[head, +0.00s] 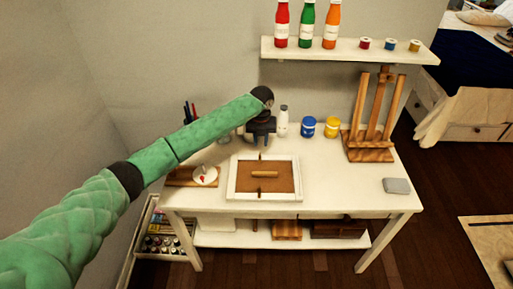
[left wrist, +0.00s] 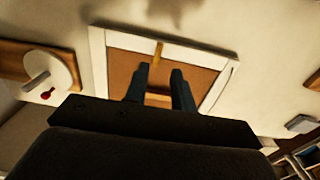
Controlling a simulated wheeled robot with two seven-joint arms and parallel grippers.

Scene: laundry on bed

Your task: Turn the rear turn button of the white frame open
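The white frame (head: 234,180) lies flat on the white table with its brown backing panel (head: 283,184) facing up. The rear turn button (head: 262,156) is a small wooden bar at the frame's far edge, pointing front to back; it also shows in the left wrist view (left wrist: 158,49). A front turn button (head: 260,190) is at the near edge. A wooden bar (head: 265,174) lies across the panel's middle. My left gripper (head: 262,143) is above the frame's rear edge, near the rear button. Its fingers (left wrist: 161,69) are apart and empty. My right gripper is out of view.
Bottles and jars, including a blue jar (head: 309,127) and a yellow jar (head: 332,127), stand behind the frame. A wooden easel (head: 369,150) is at the right rear. A palette (head: 205,176) is left of the frame, a grey block (head: 397,186) at the right. A shelf (head: 345,52) hangs above.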

